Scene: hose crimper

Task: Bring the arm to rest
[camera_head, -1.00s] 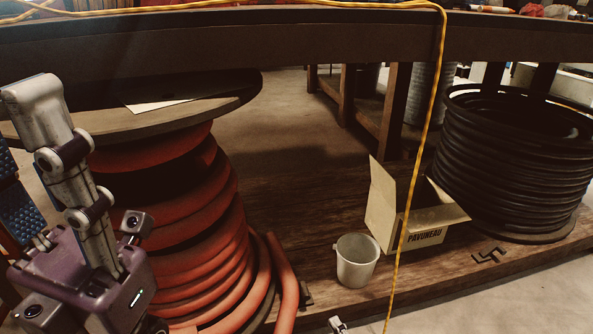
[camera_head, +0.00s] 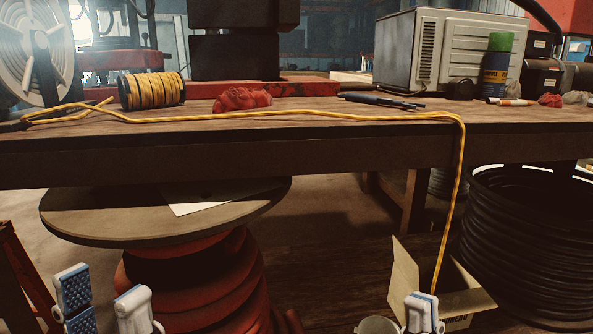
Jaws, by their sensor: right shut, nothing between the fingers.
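My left gripper (camera_head: 104,298) is at the bottom left. Its two fingers stand apart, with a blue ridged pad showing on the left one, and nothing is between them. It is in front of the large spool of red hose (camera_head: 190,285). My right gripper (camera_head: 422,312) is at the bottom edge, right of the middle. Its fingers are together and empty. It overlaps the cardboard box (camera_head: 462,298) in the picture, and I cannot tell whether they touch. The rest of both arms is out of view.
A wooden workbench (camera_head: 300,150) crosses the view. On it are a yellow rope spool (camera_head: 152,91), a red cloth (camera_head: 242,99), dark pens and a grey machine (camera_head: 450,60). Yellow rope hangs over the front edge. A bucket (camera_head: 377,325) and a black hose coil (camera_head: 530,240) stand below.

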